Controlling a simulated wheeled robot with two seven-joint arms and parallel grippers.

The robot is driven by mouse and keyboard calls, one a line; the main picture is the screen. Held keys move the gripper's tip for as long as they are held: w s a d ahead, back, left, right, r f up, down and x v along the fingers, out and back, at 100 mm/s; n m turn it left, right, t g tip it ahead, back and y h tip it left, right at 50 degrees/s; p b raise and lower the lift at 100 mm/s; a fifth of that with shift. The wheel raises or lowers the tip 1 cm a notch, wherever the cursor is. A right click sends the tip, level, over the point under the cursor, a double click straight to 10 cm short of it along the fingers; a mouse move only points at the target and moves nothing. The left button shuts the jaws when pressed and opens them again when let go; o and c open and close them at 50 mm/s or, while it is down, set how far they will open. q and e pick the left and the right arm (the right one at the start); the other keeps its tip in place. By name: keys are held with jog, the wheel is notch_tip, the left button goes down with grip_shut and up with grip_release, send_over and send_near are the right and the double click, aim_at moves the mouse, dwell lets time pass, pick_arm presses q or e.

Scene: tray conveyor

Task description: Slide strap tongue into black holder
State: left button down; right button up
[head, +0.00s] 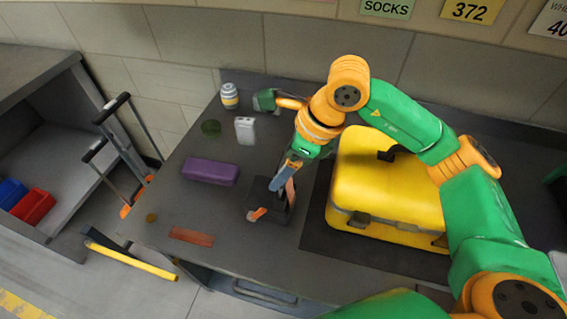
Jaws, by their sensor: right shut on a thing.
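The black holder (255,197) is a small open-topped box on the dark table, left of the yellow case. My right gripper (281,184) points down at the holder's right part, its fingertips close to the opening. It is shut on a narrow orange piece, likely the strap tongue (291,189), which shows beside the fingers. Another orange piece (257,214) shows at the holder's front left. I cannot tell whether the two orange pieces join. The fingers hide part of the holder's inside, and how deep the tongue sits is unclear. My left gripper is not in view.
The yellow case (390,190) stands close on the right. Bare table lies between the block and the holder.

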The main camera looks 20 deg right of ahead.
jog(key=shift+f+b, duration=1.65)
jog(key=shift+f, duration=0.1)
jog(key=o, duration=1.3)
jog(key=v, duration=0.7)
jog(key=shift+b, duration=0.3)
jog(key=shift+r, duration=0.1)
